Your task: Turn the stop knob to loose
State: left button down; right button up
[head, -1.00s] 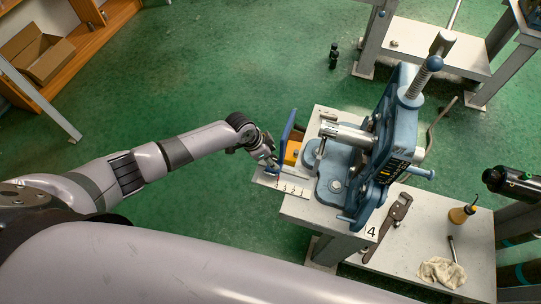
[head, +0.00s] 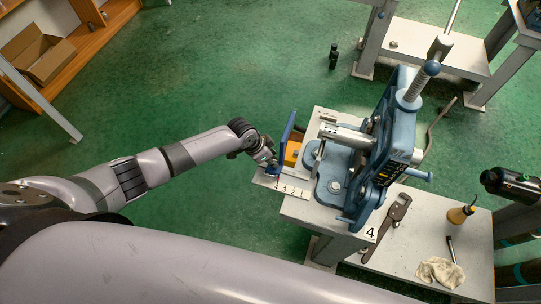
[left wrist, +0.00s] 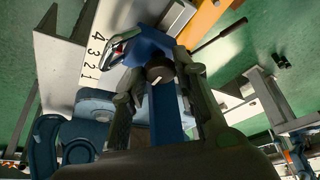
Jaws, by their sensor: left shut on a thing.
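The black stop knob (left wrist: 159,70) has a white pointer mark and sits on a blue stop bracket (left wrist: 168,122) in the left wrist view. My left gripper (left wrist: 158,76) has one finger on each side of the knob and is shut on it. In the head view my left gripper (head: 272,164) is at the lower end of the upright blue stop plate (head: 284,138), beside the white scale plate (head: 291,190) numbered 1 to 4. The fingers hide the knob there. No label for loose is readable. My right gripper is not in view.
The blue pipe vise (head: 393,150) with a silver pipe (head: 345,137) stands on a white bench (head: 310,214), right of my gripper. Green floor (head: 190,75) is free at the left.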

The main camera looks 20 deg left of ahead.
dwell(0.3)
pick_arm(q)
jog(key=c, duration=1.2)
grip_release()
jog(key=shift+c, duration=0.2)
jog(key=shift+r, duration=0.1)
jog(key=v, duration=1.2)
